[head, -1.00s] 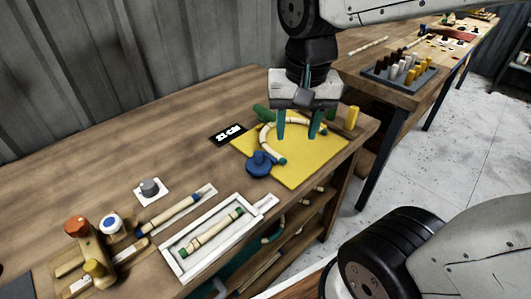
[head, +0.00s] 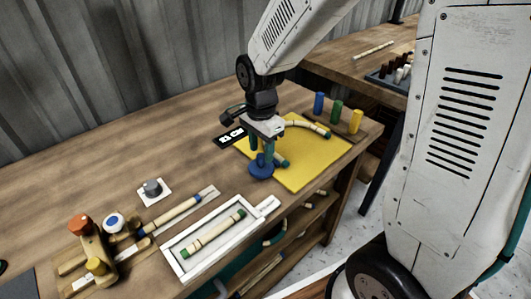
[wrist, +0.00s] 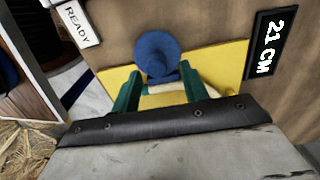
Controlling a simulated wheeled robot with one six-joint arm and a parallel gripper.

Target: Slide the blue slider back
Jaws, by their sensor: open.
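A blue round-based piece with a knob (head: 261,168) stands at the near left edge of the yellow board (head: 303,172); it may be the blue slider. My gripper (head: 262,148) is open and points down at this piece. In the wrist view the blue piece (wrist: 157,52) lies just beyond and between the two green fingertips (wrist: 160,80). I cannot tell whether they touch it.
A "21 CM" display (head: 230,136) lies left of the board. Blue, green and yellow pegs (head: 337,112) stand at its far right. A white tray (head: 176,262) holds a rattan stick. A wooden fixture with coloured knobs (head: 92,246) stands at the left. The table's back left is clear.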

